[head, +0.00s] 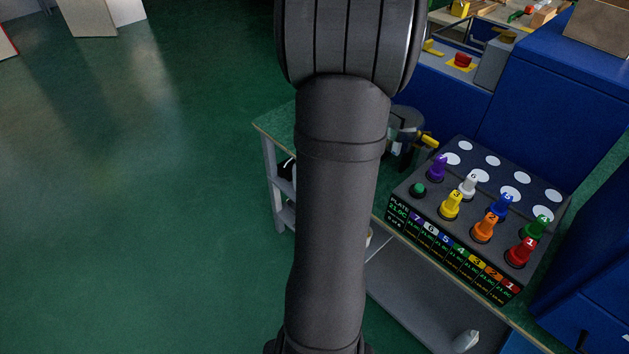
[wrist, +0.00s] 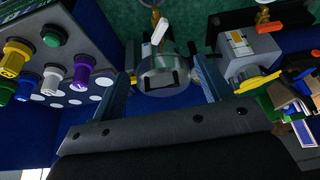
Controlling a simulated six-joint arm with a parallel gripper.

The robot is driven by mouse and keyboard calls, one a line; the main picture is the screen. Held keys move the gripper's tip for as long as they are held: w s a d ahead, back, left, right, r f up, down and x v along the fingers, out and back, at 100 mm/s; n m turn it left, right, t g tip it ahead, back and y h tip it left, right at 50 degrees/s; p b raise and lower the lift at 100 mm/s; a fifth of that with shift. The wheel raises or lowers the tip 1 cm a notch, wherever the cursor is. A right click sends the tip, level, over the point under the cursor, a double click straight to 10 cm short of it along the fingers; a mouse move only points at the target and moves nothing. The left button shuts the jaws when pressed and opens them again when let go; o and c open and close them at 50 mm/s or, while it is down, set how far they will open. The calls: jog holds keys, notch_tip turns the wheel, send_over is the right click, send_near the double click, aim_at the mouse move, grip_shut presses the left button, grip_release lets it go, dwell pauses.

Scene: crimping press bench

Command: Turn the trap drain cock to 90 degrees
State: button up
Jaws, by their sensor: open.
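In the wrist view, a small valve with a white lever (wrist: 161,28) on a brass-coloured body (wrist: 155,13) shows at the top middle; it looks like the drain cock, but no label confirms this. The lever is tilted slightly from the picture's vertical. My gripper (wrist: 162,52) is open, its two bluish fingers apart and pointing toward the valve, with nothing held between them. A round grey housing with a dark slot (wrist: 167,78) appears between the fingers; I cannot tell its exact depth. In the head view my arm hides the gripper and the white lever.
A panel with numbered coloured knobs (head: 408,190) is on the bench, at left in the wrist view. A blue cabinet (head: 540,100) stands behind. Open green floor (head: 120,220) lies left.

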notch_tip(320, 180, up, 4)
jog(key=a, duration=0.2)
jog(key=w+a+f+n+t+y, duration=0.2)
jog(key=w+a+f+t+y, duration=0.1)
jog(key=w+a+f+t, duration=0.8)
jog(key=s+d+f+m+g+h, duration=0.2)
jog(key=s+d+f+g+h, duration=0.15)
jog(key=d+f+h, duration=0.5)
notch_tip(320, 180, up, 6)
jog(key=r+h, duration=0.1)
jog(key=h, duration=0.1)
jog(key=s+a+f+m+g+h, duration=0.1)
jog(key=s+a+f+m+g, duration=0.1)
jog(key=s+a+f, duration=0.2)
jog(key=s+a+f+m+g+h, duration=0.1)
jog(key=s+a+f+m+g, duration=0.1)
jog(key=s+f, duration=0.5)
notch_tip(320, 180, down, 2)
jog(key=a+g, duration=0.1)
jog(key=a, duration=0.1)
jog(key=shift+s+a+m+h, duration=0.25)
jog(key=shift+a+m+h, duration=0.1)
jog(key=shift+m, duration=0.05)
